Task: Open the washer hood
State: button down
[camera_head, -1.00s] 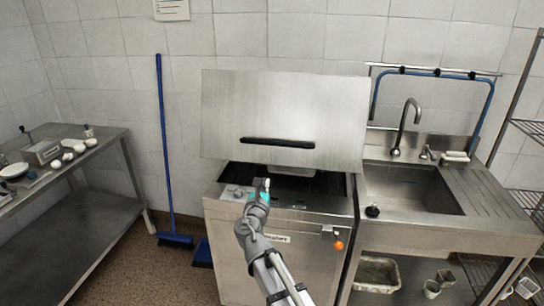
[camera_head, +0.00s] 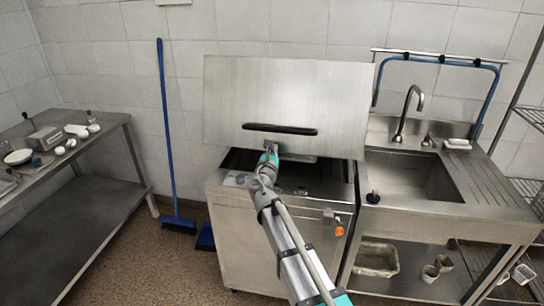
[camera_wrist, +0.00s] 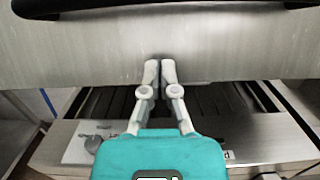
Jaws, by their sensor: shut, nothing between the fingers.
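The washer hood (camera_head: 285,90) is a broad steel panel with a black bar handle (camera_head: 280,129) near its lower edge. It stands raised above the washer body (camera_head: 265,225), with a dark gap between them where the slatted interior (camera_head: 315,168) shows. My gripper (camera_head: 270,148) is at the hood's lower edge, below the handle. In the wrist view my gripper (camera_wrist: 160,70) has its fingers together and empty, and the fingertips overlap the lower part of the hood (camera_wrist: 220,55). Whether they touch it I cannot tell. The handle (camera_wrist: 75,5) runs along the top of that view.
A steel sink unit (camera_head: 420,185) with a tap stands right of the washer. A steel table (camera_head: 85,150) with small items is at the left. A blue broom (camera_head: 165,120) leans on the wall.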

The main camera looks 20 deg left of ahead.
jog(key=shift+w+r+p, duration=0.1)
jog(key=shift+r+p, duration=1.35)
jog(key=shift+r, duration=0.45)
jog(key=shift+d, duration=0.1)
